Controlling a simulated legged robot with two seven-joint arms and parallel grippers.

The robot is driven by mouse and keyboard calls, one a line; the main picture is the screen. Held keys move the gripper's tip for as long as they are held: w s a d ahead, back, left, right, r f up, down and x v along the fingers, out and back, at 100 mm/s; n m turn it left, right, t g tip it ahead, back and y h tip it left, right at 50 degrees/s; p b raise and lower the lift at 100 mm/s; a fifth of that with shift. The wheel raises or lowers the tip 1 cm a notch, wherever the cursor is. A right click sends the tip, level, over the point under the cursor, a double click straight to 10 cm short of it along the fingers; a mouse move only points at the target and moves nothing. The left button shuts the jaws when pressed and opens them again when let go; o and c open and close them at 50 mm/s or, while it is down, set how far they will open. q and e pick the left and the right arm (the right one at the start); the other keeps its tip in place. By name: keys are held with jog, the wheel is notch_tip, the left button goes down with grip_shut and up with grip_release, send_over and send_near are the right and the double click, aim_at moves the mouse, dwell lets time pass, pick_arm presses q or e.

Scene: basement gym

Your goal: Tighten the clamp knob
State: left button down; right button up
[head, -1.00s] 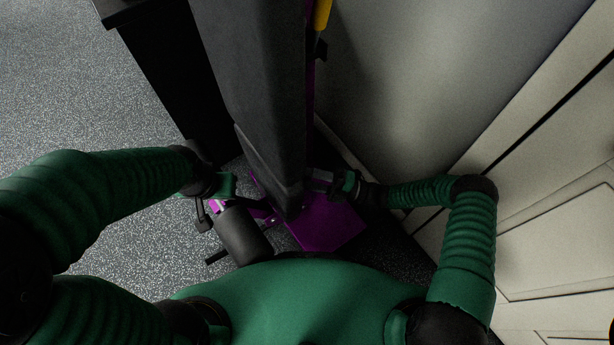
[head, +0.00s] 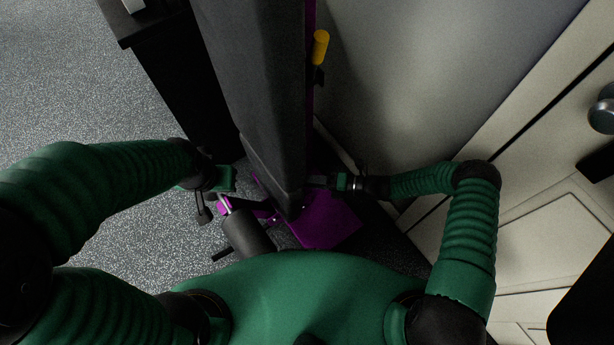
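A black padded bench (head: 262,90) with a purple frame (head: 325,222) stands on end in front of me. I cannot pick out the clamp knob for certain; it may be hidden by the pad or my grippers. My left gripper (head: 232,190) is low at the pad's left side, near the purple frame and a black roller (head: 247,234). My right gripper (head: 318,181) is at the pad's lower right edge, seemingly against or just beside it. The fingers of both are small, dark and partly hidden, so I cannot tell whether either is open or shut.
A yellow handle (head: 320,46) sits on the frame's upper right side. A dark cabinet or box (head: 165,75) stands behind at the left. A grey wall (head: 420,70) and pale panelled units (head: 550,230) close off the right. Speckled floor (head: 70,100) is clear at the left.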

jog(key=shift+s+f+h, duration=0.15)
jog(key=shift+f+h, duration=0.05)
jog(key=shift+h, duration=0.1)
jog(key=o, duration=1.4)
jog(key=shift+c, duration=0.2)
jog(key=shift+r, duration=0.1)
jog(key=p+v, duration=0.2)
jog(key=v, duration=1)
jog(key=shift+w, duration=0.2)
